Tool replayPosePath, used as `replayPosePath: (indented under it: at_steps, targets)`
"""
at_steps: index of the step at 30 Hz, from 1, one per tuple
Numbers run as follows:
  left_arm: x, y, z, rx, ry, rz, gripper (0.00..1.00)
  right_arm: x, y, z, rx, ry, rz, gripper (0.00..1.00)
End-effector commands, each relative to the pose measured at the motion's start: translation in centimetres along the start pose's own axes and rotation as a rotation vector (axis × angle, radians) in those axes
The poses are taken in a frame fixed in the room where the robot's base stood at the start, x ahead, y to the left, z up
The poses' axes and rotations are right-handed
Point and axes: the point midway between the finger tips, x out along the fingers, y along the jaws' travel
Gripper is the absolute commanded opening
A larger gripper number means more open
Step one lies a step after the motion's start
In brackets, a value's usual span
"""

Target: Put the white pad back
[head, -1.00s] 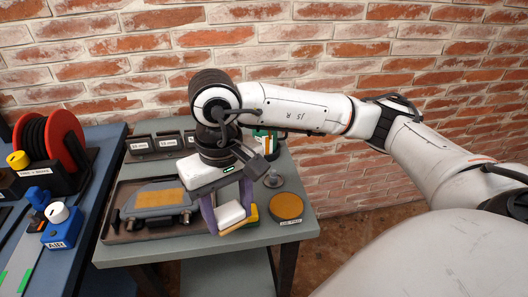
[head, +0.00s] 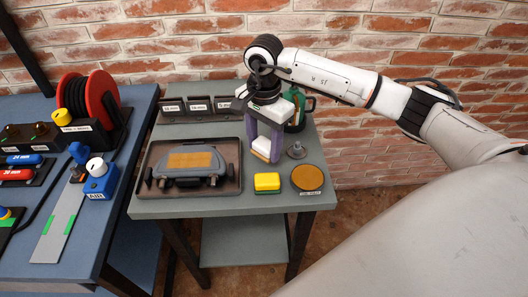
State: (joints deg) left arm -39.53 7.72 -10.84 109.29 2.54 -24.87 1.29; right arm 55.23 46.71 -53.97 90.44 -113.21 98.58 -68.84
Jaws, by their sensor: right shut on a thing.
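My right gripper (head: 264,148) points down over the back middle of the grey-green table. Its two purple fingers are shut on the white pad (head: 262,145), which has a tan layer along its lower edge. The pad hangs between the fingertips, just right of the dark tray and behind the yellow sponge. I cannot tell whether its lower edge touches the table. My left gripper is not in view.
On the grey-green table (head: 220,207) are a dark tray (head: 236,185) with a grey tool, a yellow-green sponge (head: 267,182), an orange disc (head: 307,178), a small grey plunger-like piece (head: 296,150), a green container (head: 301,113) and labelled bins (head: 172,110). A blue bench stands left.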

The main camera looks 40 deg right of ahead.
Motion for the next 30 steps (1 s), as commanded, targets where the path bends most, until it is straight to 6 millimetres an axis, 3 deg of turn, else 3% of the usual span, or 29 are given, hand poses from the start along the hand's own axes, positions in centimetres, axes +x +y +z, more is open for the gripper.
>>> replayPosePath:
  at_steps: [6, 17, 18, 21, 30]
  targets:
    - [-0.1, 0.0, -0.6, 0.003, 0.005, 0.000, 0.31, 3.0, 0.1, 0.1, -0.001, -0.001, 0.003, 0.27]
    - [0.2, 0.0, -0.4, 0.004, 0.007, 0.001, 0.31, 3.6, 0.1, 0.1, -0.002, 0.000, 0.001, 0.27]
    - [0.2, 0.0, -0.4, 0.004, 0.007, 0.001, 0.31, 3.6, 0.1, 0.0, -0.002, 0.000, 0.001, 0.49]
    - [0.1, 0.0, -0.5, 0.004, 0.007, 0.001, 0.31, 3.5, 0.1, 0.1, -0.002, 0.000, 0.002, 0.66]
    - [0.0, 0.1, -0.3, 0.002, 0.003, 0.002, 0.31, 3.4, 0.1, 0.1, -0.002, 0.000, 0.002, 0.66]
